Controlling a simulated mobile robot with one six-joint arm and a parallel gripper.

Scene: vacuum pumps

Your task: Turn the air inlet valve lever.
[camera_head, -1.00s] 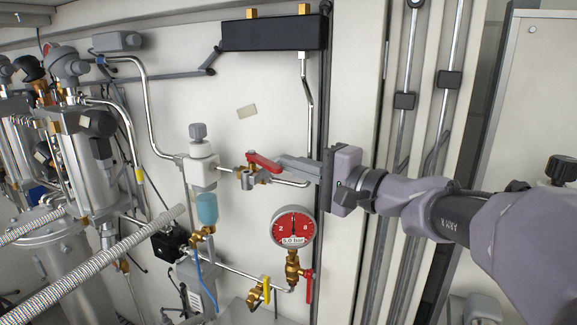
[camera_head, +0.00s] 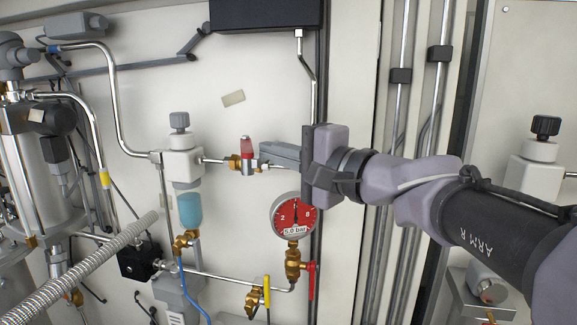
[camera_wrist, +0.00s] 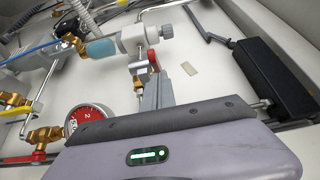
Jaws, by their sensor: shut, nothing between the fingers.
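The red valve lever (camera_head: 246,146) sits on a brass and steel valve (camera_head: 235,163) in the pipe right of the white filter unit. It looks short and upright, seen nearly end-on. In the wrist view the red lever (camera_wrist: 153,60) shows just beyond the fingertips. My gripper (camera_head: 264,153) is shut and empty, reaching in from the right with its grey fingertips right beside the lever. I cannot tell if they touch. In the wrist view my gripper (camera_wrist: 156,78) points at the valve, and the fingers hide part of it.
Below are a red pressure gauge (camera_head: 294,217), a second red lever (camera_head: 311,281) and a yellow lever (camera_head: 266,291). The filter unit (camera_head: 183,163) with its blue bowl (camera_head: 190,209) is to the left. A black box (camera_head: 265,14) is above. The panel between is clear.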

